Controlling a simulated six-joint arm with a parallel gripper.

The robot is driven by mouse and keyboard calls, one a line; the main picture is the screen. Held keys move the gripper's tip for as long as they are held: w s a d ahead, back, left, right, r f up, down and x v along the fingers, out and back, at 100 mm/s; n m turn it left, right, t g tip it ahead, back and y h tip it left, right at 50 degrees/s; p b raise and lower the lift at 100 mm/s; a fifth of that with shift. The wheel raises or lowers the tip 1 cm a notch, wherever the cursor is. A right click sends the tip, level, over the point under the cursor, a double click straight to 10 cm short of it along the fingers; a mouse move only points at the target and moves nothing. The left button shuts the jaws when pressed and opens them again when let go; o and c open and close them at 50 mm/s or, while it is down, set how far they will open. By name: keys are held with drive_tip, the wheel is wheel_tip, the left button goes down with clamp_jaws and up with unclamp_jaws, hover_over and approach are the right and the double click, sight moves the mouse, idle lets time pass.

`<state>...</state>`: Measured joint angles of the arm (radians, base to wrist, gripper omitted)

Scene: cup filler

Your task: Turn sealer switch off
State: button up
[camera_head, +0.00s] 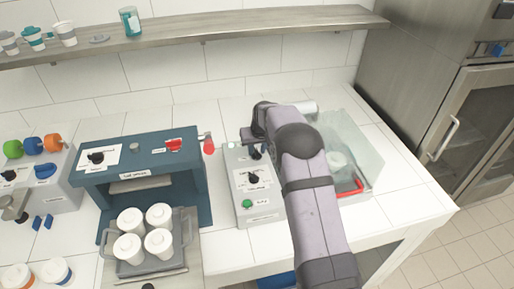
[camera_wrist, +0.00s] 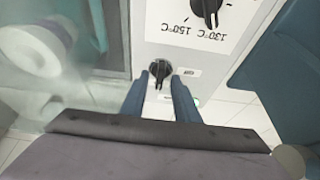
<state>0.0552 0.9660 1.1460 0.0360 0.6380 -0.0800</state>
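The sealer switch is a small black knob (camera_wrist: 159,69) on the white panel of the sealer control box (camera_head: 240,176). In the head view the knob (camera_head: 257,152) shows at the far end of the box, close beside my arm. In the wrist view my gripper (camera_wrist: 159,80) has its two blue fingers apart, one on each side of the knob, with narrow gaps showing. I cannot tell how deep the fingertips reach. In the head view my arm hides the fingers.
A temperature dial (camera_wrist: 207,8) marked 130°C and 150°C sits beside the switch. A green button (camera_head: 246,203) is at the box's near end. A clear case (camera_head: 362,150) stands right of the box. A blue machine (camera_head: 140,170) with white cups stands left.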

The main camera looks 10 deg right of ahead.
drive_tip(key=shift+c, duration=0.7)
clamp_jaws()
drive_tip(key=shift+n+b, duration=0.3)
drive_tip(key=shift+b, duration=0.1)
drive_tip(key=shift+d+f+n+y+b, duration=0.15)
drive_tip(key=shift+n+y+b, duration=0.35)
drive_tip(key=shift+n+b, duration=0.35)
drive_tip(key=n+y+b, duration=0.1)
drive_tip(key=n, duration=0.1)
drive_tip(key=shift+w+d+n+b, duration=0.1)
drive_tip(key=shift+n+b, duration=0.25)
drive_tip(key=n, duration=0.2)
drive_tip(key=n+g+y, duration=0.1)
drive_tip(key=shift+r, duration=0.25)
drive_tip(key=shift+w+n+g+y+p, duration=0.1)
drive_tip(key=shift+n+g+y+p, duration=0.2)
drive_tip(key=shift+n+p, duration=0.6)
drive_tip(key=shift+d+n, duration=0.1)
drive_tip(key=shift+n, duration=0.3)
